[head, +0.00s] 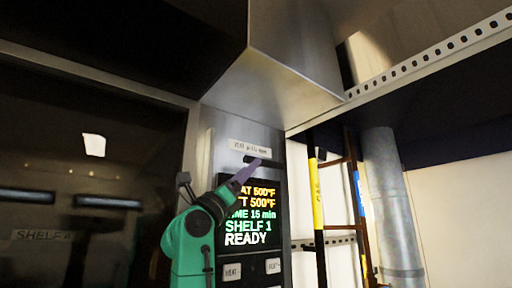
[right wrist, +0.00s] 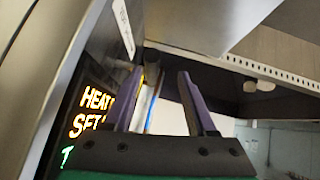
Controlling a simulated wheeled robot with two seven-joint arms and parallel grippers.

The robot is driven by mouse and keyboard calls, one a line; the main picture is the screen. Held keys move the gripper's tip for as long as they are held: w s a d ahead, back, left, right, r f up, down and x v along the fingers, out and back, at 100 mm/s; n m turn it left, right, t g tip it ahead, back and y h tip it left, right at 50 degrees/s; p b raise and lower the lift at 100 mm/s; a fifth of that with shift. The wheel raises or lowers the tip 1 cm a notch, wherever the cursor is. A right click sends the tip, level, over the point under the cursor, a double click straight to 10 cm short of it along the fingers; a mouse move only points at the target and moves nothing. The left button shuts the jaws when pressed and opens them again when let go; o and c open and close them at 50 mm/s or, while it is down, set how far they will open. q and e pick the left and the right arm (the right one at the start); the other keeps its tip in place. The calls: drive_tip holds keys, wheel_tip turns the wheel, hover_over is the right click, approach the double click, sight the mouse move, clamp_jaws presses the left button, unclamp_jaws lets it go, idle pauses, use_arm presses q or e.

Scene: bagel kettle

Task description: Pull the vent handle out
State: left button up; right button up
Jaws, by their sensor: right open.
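The vent handle (head: 250,159) is a small dark piece on the metal panel, just under a white label (head: 250,149) that seems to read vent pull open. My right gripper (head: 254,165) reaches up to the panel with its purple fingertips at or just in front of the handle; I cannot tell if they touch it. My left gripper is not in view.
A lit display (head: 250,215) sits below the handle, partly behind my right gripper. A metal hood (head: 290,85) overhangs above. A dark glass oven door (head: 90,180) is on the left.

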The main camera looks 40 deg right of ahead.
drive_tip(key=shift+t, duration=0.3)
drive_tip(key=d+r+p, duration=0.1)
drive_tip(key=w+d+r, duration=0.1)
drive_tip(key=w+d+r+p, duration=0.1)
drive_tip(key=d, duration=0.1)
drive_tip(key=shift+r+p, duration=0.3)
drive_tip(key=shift+p, duration=0.05)
drive_tip(key=shift+d, duration=0.2)
drive_tip(key=shift+s+r, duration=0.1)
drive_tip(key=shift+s, duration=0.25)
drive_tip(key=shift+a, duration=0.1)
drive_tip(key=shift+c, duration=0.7)
drive_tip(key=shift+w, duration=0.15)
clamp_jaws()
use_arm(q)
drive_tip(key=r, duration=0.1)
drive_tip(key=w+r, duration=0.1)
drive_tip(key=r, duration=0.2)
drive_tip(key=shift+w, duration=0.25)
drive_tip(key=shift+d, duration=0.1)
